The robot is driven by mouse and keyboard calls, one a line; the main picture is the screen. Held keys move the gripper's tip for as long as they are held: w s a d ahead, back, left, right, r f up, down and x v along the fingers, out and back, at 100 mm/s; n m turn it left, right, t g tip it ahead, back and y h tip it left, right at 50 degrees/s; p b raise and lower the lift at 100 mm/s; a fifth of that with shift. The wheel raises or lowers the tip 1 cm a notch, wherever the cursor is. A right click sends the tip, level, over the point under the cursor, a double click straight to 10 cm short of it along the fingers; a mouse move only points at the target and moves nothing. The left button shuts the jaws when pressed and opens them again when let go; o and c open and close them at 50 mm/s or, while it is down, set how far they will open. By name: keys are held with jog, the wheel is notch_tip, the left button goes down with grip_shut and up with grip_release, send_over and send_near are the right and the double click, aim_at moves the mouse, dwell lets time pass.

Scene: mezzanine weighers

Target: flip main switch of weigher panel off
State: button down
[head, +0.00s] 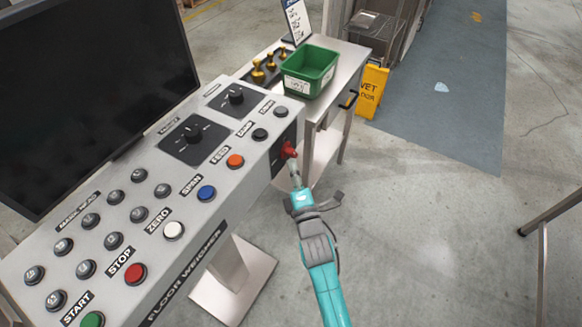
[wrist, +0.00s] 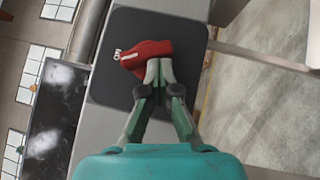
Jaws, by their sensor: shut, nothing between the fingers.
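The weigher panel (head: 205,165) is a grey console with labelled buttons and knobs. On its right end face is a dark plate (head: 281,155) with a red main switch (head: 288,150). My gripper (head: 295,172) is shut and empty. Its fingertips in the wrist view (wrist: 159,66) are at the handle's lower edge and hide part of it. I cannot tell whether they touch it.
A dark monitor (head: 90,90) stands at the left behind the panel. A steel side table (head: 345,65) behind holds a green bin (head: 309,70) and brass weights (head: 270,64). A yellow wet-floor sign (head: 371,92) stands beyond. Open floor lies to the right.

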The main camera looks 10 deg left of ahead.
jog(key=w+n+g+y, duration=0.1)
jog(key=n+g+y, duration=0.1)
jog(key=n+y, duration=0.3)
jog(key=w+f+n+g+y, duration=0.1)
jog(key=n+y, duration=0.4)
jog(key=n, duration=0.5)
jog(key=w+d+n+g+y, duration=0.1)
jog(key=w+n+g+y, duration=0.1)
jog(key=n+g+y, duration=0.2)
jog(key=shift+d+f+n+y, duration=0.15)
jog(key=shift+n+y, duration=0.3)
jog(key=shift+n, duration=0.5)
jog(key=shift+a+f+n+y, duration=0.1)
jog(key=shift+n+y, duration=0.35)
jog(key=shift+n, duration=0.5)
jog(key=shift+w+d, duration=0.1)
jog(key=shift+w, duration=0.1)
